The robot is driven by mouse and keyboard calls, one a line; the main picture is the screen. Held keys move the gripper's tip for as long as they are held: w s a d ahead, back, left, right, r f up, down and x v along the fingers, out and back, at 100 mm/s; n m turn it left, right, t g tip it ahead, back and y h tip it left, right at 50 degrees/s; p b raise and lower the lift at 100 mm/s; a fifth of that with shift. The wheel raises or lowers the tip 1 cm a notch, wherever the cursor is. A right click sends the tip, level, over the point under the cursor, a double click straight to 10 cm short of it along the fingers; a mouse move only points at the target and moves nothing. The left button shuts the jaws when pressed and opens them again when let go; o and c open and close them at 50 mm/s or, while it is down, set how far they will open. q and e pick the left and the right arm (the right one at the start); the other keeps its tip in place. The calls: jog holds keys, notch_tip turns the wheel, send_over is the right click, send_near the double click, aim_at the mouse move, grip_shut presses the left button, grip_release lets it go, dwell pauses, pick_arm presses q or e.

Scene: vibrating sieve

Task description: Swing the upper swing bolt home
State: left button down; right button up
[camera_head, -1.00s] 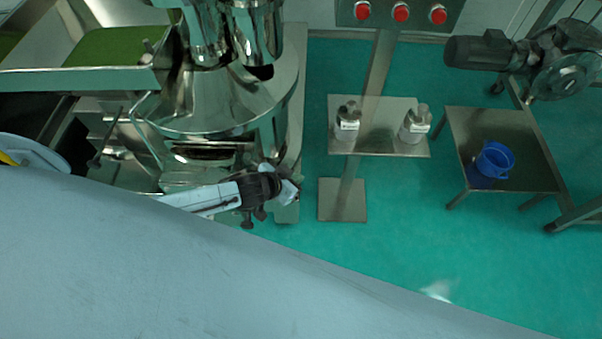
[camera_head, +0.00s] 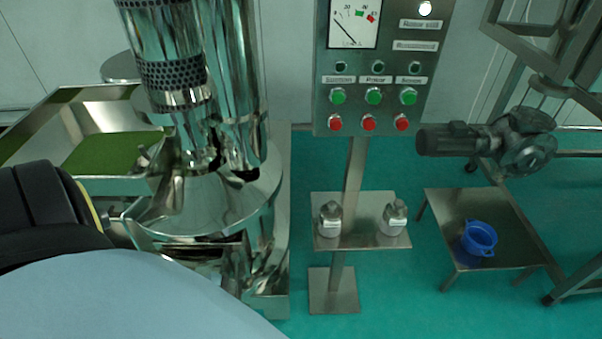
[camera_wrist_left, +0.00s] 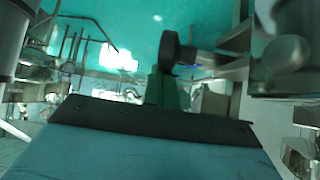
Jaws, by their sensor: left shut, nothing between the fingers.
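The sieve (camera_head: 215,205) stands at the left in the head view, a polished round machine with a wide bright lid. In the left wrist view a dark round knob (camera_wrist_left: 168,50) on a short shaft points left from a metal bracket (camera_wrist_left: 235,68). It looks like a swing bolt; I cannot tell whether it is the upper one. My left gripper (camera_wrist_left: 166,88) shows in the left wrist view as dark greenish fingers, shut and empty, just below the knob. I cannot tell whether they touch it. The head view does not show these fingers. My right gripper is not in view.
A tray with green material (camera_head: 115,152) adjoins the sieve. A control panel (camera_head: 370,80) stands on a post to the right, above a shelf (camera_head: 350,240) with two jars. A blue cup (camera_head: 479,238) sits on a low table (camera_head: 510,262). Green floor between them is clear.

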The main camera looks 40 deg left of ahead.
pick_arm(q)
jog(key=shift+s+a+f+m+g+h+b, duration=0.15)
jog(key=shift+s+a+m+g+h+b, duration=0.2)
jog(key=shift+s+a+m, duration=0.35)
jog(key=shift+s+a+m+g+h+b, duration=0.3)
jog(key=shift+s+a+m+g, duration=0.15)
jog(key=shift+s, duration=0.2)
jog(key=w+d+r+p, duration=0.2)
jog(key=d+r+p, duration=0.1)
jog(key=p, duration=0.1)
jog(key=v, duration=0.9)
jog(key=shift+s, duration=0.25)
jog(key=shift+f, duration=0.1)
